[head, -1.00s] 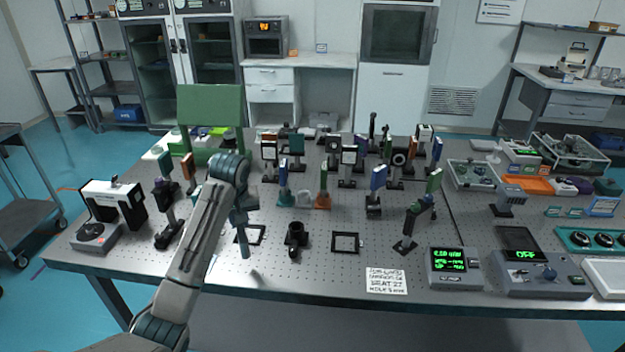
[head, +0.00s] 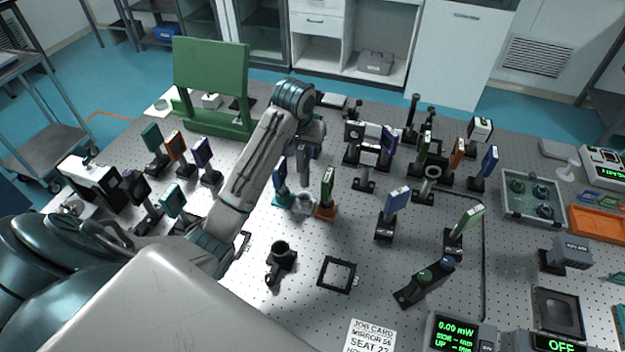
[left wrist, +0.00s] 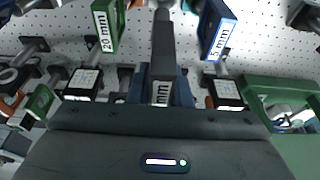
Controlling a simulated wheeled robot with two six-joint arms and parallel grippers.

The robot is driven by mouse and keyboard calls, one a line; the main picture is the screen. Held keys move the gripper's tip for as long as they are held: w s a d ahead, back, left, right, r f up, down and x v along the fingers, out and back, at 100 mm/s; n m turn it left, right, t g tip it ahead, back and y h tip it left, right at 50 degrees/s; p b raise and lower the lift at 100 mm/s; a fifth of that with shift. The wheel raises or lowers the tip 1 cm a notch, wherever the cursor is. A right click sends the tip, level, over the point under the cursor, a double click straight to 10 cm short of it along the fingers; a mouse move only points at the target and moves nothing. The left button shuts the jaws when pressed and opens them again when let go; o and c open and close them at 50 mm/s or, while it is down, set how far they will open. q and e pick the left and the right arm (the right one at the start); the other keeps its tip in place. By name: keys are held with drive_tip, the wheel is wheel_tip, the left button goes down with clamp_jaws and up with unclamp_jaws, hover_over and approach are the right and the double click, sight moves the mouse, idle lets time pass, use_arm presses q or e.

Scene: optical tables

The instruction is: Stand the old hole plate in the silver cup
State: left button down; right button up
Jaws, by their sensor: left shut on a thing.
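My left gripper (head: 306,146) is shut on a narrow dark grey plate (head: 303,168) and holds it upright, its lower end close above the silver cup (head: 303,203). Whether the plate touches the cup I cannot tell. In the left wrist view the dark plate (left wrist: 163,45) stands out from between the fingers (left wrist: 160,88), with a white label ending in "mm" partly hidden. The silver cup stands between a teal cup with a blue plate (head: 281,174) and an orange cup with a green plate (head: 327,188). My right gripper is not in view.
The blue "5 mm" plate (left wrist: 216,28) and green "20 mm" plate (left wrist: 108,25) flank the held plate closely. A black mount (head: 281,258) and a flat black frame (head: 338,274) lie nearer. A green panel (head: 210,75) stands at the back left.

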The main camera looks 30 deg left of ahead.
sight(304, 172)
use_arm(q)
drive_tip(key=f, duration=0.2)
drive_tip(key=s+f+p, duration=0.1)
drive_tip(key=shift+f, duration=0.75)
drive_tip(key=p+x, duration=0.1)
drive_tip(key=x, duration=0.2)
drive_tip(key=shift+s+d+f+p, duration=0.1)
drive_tip(key=shift+f+p, duration=0.2)
drive_tip(key=shift+p, duration=0.1)
drive_tip(key=shift+f, duration=0.2)
drive_tip(key=shift+s, duration=0.15)
drive_tip(key=shift+f, duration=0.15)
drive_tip(key=c, duration=1.3)
unclamp_jaws()
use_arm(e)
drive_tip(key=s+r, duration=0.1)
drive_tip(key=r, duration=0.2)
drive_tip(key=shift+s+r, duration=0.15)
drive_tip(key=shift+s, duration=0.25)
